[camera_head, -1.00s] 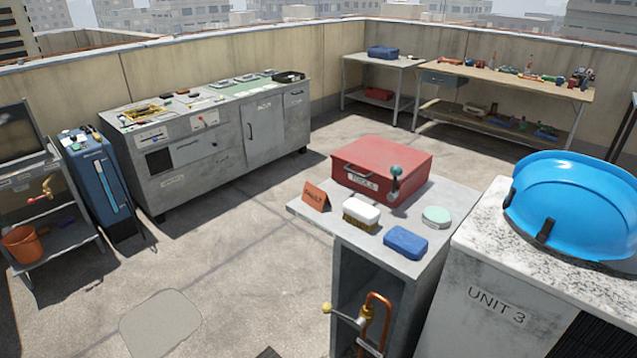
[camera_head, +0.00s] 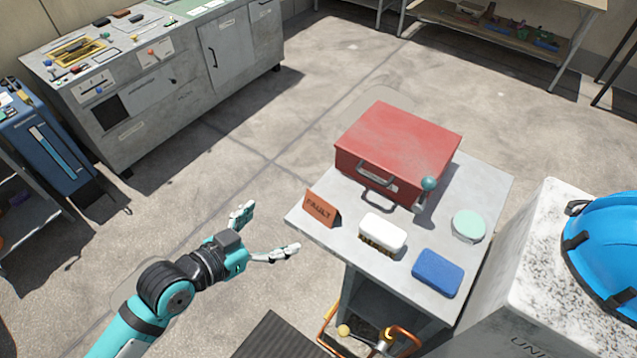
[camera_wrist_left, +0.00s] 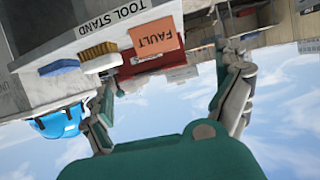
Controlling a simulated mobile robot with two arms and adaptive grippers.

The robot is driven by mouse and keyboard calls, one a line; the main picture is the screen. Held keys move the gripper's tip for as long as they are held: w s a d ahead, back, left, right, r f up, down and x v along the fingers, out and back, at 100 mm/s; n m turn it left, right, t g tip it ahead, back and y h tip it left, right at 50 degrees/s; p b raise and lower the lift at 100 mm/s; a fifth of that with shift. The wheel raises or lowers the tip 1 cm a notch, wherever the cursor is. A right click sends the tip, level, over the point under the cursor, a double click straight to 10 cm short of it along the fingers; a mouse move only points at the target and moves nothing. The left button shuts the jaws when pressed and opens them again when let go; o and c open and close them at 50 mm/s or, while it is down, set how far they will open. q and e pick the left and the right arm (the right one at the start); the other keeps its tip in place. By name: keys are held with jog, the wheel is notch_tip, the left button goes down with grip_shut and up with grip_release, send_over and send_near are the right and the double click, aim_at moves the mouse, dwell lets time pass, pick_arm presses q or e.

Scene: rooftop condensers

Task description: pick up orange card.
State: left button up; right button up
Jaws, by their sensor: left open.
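The orange card (camera_head: 321,207), marked FAULT, stands like a small tent at the left front corner of the grey tool stand (camera_head: 475,190). My left gripper (camera_head: 270,231) is open and empty, to the left of the card and apart from it, off the stand's edge. In the left wrist view the card (camera_wrist_left: 154,40) appears upside down, ahead between the open fingers (camera_wrist_left: 168,100). My right gripper is not in view.
On the stand, a white brush (camera_head: 383,233) is close right of the card, with a blue sponge (camera_head: 438,272), a green round tin (camera_head: 468,226) and a red toolbox (camera_head: 398,145) beyond. A blue helmet (camera_head: 605,245) rests on the unit at right. Floor left of the stand is clear.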

pick_arm(q)
jog(key=p, duration=0.2)
send_near(319, 206)
jog(key=d, duration=0.1)
jog(key=x, duration=0.5)
jog(key=shift+w+a, duration=0.15)
jog(key=shift+w, duration=0.35)
jog(key=shift+w+d+f+p, duration=0.1)
jog(key=shift+w+d+p, duration=0.15)
jog(key=shift+p, duration=0.1)
jog(key=x, duration=0.4)
jog(key=shift+f+p, duration=0.35)
jog(key=shift+p, duration=0.05)
jog(key=c, duration=0.6)
jog(key=shift+c, duration=1.3)
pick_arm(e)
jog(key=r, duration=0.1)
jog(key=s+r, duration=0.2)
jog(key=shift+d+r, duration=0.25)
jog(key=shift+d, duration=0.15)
